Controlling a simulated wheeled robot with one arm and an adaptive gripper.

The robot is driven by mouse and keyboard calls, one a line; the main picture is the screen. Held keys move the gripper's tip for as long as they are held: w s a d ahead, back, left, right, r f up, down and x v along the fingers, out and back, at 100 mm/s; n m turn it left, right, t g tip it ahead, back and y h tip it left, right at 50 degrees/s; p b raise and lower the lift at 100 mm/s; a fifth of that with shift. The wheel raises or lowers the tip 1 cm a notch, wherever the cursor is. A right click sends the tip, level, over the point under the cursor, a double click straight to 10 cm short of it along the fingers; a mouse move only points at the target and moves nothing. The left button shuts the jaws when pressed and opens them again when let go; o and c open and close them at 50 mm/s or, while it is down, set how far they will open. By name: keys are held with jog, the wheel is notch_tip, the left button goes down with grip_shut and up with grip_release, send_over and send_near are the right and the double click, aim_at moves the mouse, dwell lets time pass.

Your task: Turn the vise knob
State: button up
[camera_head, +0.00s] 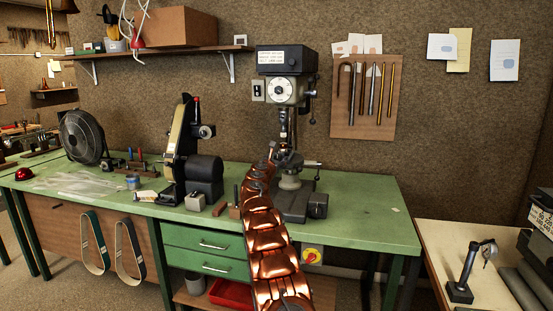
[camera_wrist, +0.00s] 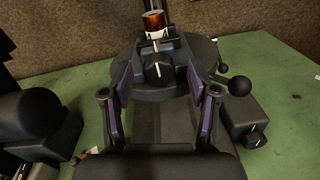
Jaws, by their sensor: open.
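In the wrist view, a black knob with a white pointer line (camera_wrist: 159,68) sits on the front of the dark vise. It lies between the two purple-padded fingers of my gripper (camera_wrist: 159,78), which are spread apart with a gap on each side. I cannot tell how far ahead of the fingertips the knob is. A copper-coloured cylinder (camera_wrist: 154,22) stands upright behind it. In the head view, my gripper (camera_head: 275,155) is small beside the drill press (camera_head: 285,90), and my copper arm hides much of the vise area.
A black ball handle (camera_wrist: 238,86) and a small block with a dial (camera_wrist: 250,122) lie right of my gripper. A dark rounded machine part (camera_wrist: 40,120) is at left. A belt grinder (camera_head: 185,140) stands left.

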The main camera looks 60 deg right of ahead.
jog(key=shift+c, duration=0.2)
grip_shut()
dwell(0.4)
